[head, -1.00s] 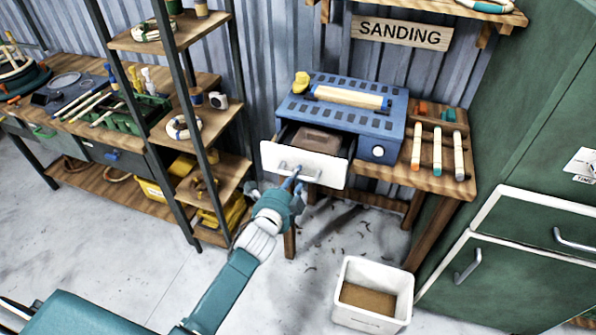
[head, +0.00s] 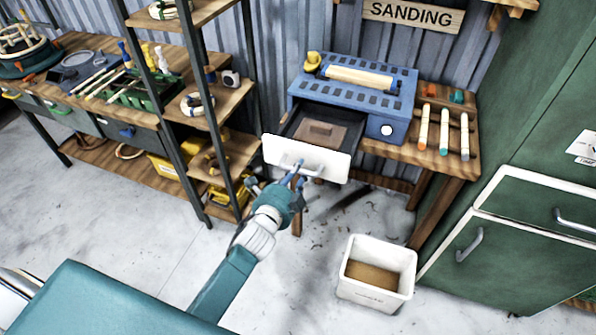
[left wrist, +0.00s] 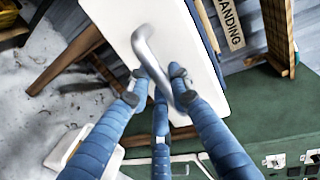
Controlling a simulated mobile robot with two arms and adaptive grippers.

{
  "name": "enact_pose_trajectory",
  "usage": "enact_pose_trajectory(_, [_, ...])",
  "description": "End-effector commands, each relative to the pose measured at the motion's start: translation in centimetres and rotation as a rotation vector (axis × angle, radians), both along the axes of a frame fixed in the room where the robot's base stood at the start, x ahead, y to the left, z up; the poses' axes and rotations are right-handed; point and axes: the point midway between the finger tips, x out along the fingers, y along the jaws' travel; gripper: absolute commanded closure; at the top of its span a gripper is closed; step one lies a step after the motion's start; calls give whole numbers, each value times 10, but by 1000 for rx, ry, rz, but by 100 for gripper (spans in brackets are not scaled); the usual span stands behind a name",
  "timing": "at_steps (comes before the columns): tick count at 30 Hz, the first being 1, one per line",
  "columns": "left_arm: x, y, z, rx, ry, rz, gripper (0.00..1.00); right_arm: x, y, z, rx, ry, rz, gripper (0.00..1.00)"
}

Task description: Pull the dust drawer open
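The dust drawer (head: 330,162) has a white front and a dark tray. It stands well out from the blue sanding machine (head: 352,97) on the wooden bench. My left gripper (head: 297,173) is at the drawer's metal handle (head: 308,170), in front of the white face. In the left wrist view, the blue fingers of my left gripper (left wrist: 158,80) close around the handle (left wrist: 160,62), which passes between them. The fingers hide part of the handle. My right gripper is not in view.
A white bin (head: 376,272) with brown dust stands on the floor below, right of my left arm. A wooden shelf rack (head: 205,124) stands left of the drawer. A green cabinet (head: 500,240) is at the right.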

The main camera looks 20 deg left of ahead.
Motion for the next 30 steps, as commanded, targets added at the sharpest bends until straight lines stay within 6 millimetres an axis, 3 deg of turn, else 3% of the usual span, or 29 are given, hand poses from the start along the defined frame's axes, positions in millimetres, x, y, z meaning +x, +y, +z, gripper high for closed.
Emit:
enact_pose_trajectory(2, [0,0,1,0,-2,0,64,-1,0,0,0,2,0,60])
enact_pose_trajectory(14, [-8,0,2,0,-1,0,64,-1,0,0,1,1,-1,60])
enact_pose_trajectory(30, [-106,4,22,0,0,0,64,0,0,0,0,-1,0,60])
